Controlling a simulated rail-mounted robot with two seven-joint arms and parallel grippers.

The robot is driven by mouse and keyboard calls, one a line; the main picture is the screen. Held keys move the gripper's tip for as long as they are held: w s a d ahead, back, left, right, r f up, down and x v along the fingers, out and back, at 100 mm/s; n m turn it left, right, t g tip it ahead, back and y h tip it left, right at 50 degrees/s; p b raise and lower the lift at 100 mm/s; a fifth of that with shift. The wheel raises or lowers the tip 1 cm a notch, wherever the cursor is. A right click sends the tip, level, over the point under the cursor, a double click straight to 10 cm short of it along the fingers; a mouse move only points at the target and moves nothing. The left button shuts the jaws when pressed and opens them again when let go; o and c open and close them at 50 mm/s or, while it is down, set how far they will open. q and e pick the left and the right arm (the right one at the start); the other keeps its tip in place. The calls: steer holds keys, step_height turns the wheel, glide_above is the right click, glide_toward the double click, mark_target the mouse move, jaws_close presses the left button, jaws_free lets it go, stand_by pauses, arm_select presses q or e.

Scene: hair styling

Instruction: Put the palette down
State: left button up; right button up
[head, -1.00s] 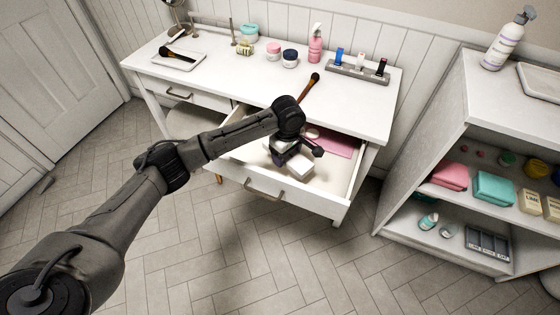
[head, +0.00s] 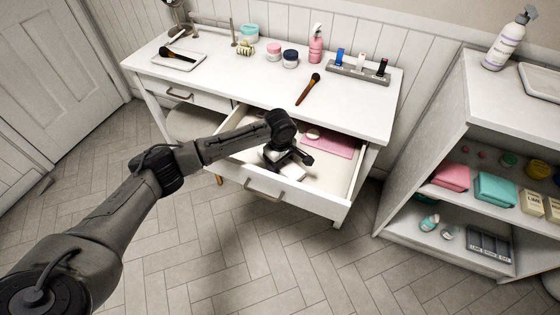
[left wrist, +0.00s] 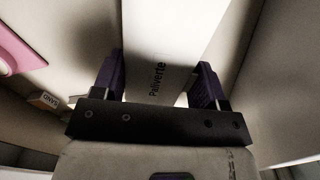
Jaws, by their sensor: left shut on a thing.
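In the head view my left gripper (head: 287,162) is low inside the open drawer (head: 300,198), shut on the palette (head: 291,174). The gripper hides part of the palette. I cannot tell whether the palette touches the drawer floor. My right gripper is not in view.
A pink flat item (head: 338,146) lies in the drawer's right rear part and shows in the left wrist view (left wrist: 18,52). A small box (left wrist: 45,101) is near it. A brush (head: 308,89), several jars and a lipstick holder (head: 358,71) are on the tabletop (head: 215,82) above.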

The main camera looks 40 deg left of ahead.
arm_select(q)
steer(key=o, duration=1.1)
steer(key=shift+f, duration=0.1)
step_height(320, 180, up, 12)
steer(key=shift+r+p, duration=0.15)
steer(key=shift+p, duration=0.45)
